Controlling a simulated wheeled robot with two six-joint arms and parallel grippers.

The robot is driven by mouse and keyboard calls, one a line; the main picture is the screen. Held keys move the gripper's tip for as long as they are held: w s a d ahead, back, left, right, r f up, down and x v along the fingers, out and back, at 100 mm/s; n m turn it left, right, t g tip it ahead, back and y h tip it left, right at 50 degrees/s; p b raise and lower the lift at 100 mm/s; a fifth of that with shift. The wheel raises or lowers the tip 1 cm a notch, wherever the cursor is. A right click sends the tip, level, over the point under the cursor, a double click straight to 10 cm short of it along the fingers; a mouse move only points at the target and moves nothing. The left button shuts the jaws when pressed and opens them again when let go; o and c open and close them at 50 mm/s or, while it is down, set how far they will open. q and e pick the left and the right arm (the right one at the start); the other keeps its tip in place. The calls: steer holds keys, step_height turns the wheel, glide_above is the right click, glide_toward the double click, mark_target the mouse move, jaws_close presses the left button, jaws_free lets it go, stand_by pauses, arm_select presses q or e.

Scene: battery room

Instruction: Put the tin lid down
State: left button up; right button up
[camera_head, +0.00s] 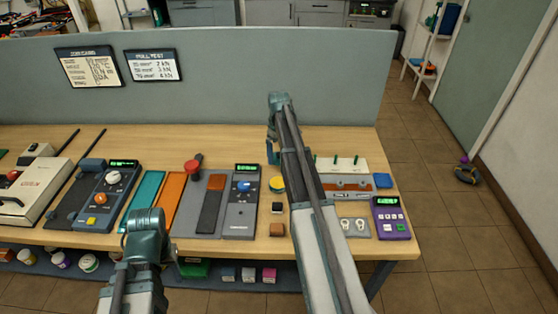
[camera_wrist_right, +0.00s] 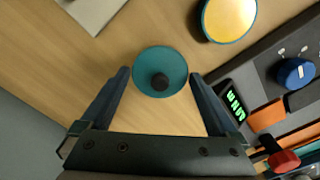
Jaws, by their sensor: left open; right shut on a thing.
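The tin lid (camera_wrist_right: 160,72), a round teal disc with a dark knob in its middle, shows in the right wrist view. In the head view my right gripper (camera_head: 273,150) reaches over the back part of the bench, and the arm hides much of that area. I cannot tell whether the lid touches the wood. A round tin with a yellow top (camera_head: 277,184) stands nearer the front, apart from the lid. My left gripper (camera_head: 147,216) is open and empty at the bench's front edge.
A grey partition (camera_head: 230,80) rises behind the wooden bench (camera_head: 235,145). Left of the tin stands a grey device with a blue knob (camera_head: 241,205). Small blocks (camera_head: 277,230) lie in front. A white board with green pegs (camera_head: 345,164) and a purple meter (camera_head: 391,217) are at right.

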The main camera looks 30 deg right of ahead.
mark_target(279, 159)
steer(key=shift+w+d+f+b, duration=0.1)
steer(key=shift+w+f+b, duration=0.05)
steer(key=shift+f+b, duration=1.65)
steer(key=shift+f, duration=0.15)
steer(key=o, duration=0.9)
step_height(279, 159, up, 12)
steer(key=p, duration=1.2)
steer(key=shift+r, duration=0.25)
steer(key=shift+f, duration=0.1)
